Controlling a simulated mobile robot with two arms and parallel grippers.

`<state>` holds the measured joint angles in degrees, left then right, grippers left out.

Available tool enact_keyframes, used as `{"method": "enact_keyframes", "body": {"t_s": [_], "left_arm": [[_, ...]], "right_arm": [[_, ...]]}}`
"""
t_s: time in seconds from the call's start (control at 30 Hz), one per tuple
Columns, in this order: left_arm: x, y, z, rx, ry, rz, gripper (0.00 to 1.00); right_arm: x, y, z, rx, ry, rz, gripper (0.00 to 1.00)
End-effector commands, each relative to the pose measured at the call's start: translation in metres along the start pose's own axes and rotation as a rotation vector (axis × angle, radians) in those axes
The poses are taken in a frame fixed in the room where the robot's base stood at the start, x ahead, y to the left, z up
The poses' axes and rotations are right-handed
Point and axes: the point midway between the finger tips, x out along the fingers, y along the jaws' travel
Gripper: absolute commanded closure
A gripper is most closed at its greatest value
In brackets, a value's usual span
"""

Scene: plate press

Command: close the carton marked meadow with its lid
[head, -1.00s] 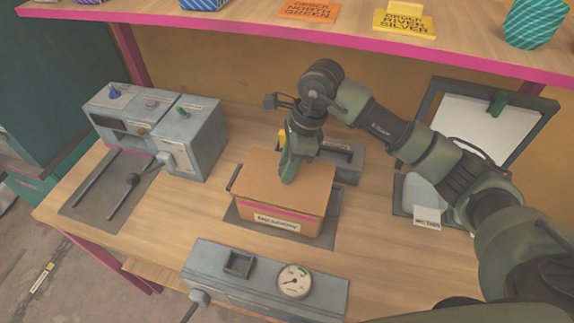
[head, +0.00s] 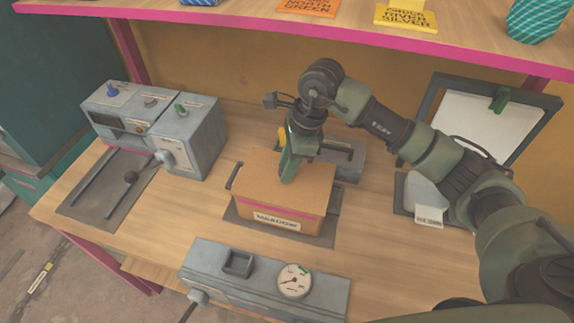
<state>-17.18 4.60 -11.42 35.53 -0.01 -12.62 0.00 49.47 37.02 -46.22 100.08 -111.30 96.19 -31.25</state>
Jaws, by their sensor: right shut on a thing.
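The carton marked meadow (head: 277,222) is a brown box with a pink stripe and a white label on its front. It stands on a dark mat (head: 327,234) in the middle of the workbench. Its brown lid (head: 258,170) lies over the top and appears level. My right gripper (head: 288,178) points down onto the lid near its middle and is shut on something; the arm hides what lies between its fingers. My left gripper is not in view.
A grey press machine (head: 185,140) with levers stands at the left. A grey box with a gauge (head: 293,281) lies at the front edge. A framed white board (head: 480,125) stands at the right. A pink-edged shelf (head: 200,18) runs above.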

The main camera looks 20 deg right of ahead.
Motion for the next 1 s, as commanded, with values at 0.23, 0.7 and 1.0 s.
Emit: {"method": "enact_keyframes", "body": {"t_s": [0.23, 0.7, 1.0], "left_arm": [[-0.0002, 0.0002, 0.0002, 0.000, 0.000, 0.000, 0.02], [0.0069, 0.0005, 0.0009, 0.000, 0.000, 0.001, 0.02], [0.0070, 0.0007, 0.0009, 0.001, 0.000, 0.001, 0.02]], "right_arm": [[-0.0005, -0.0002, 0.0001, 0.000, 0.000, -0.001, 1.00], [0.0015, -0.0006, -0.0005, 0.000, 0.000, -0.002, 1.00], [0.0010, -0.0004, -0.0002, 0.000, 0.000, -0.001, 1.00]]}}
